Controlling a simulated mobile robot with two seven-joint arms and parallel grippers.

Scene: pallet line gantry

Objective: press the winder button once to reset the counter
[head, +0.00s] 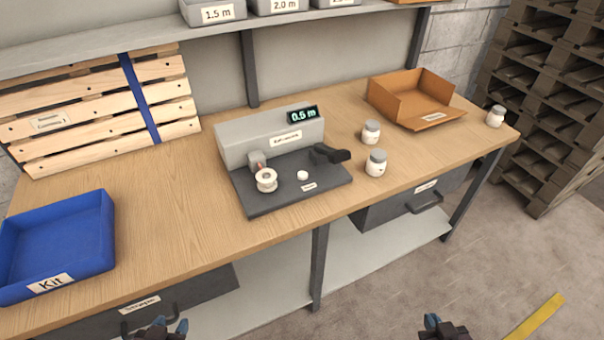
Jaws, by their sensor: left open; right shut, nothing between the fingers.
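The winder (250,144) stands mid-bench, a grey box on a dark base plate (270,207). Its counter display (303,115) on top reads 0.5 m. A white spool (266,180) sits at the front left of the machine. A small round white button (302,175) is on the base plate, right of the spool, with a dark lever-like part (332,154) behind it to the right. My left gripper (166,325) is open at the bottom edge, in front of the bench. My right gripper (436,322) is shut and empty, over the floor at the bottom right. Both are well apart from the winder.
A blue kit tray (106,220) is at the bench's left. White jars (376,163), (371,132) stand right of the winder, another jar (495,116) at the right end. A cardboard box (433,84) is at the back right. A shelf (120,38) overhangs the back.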

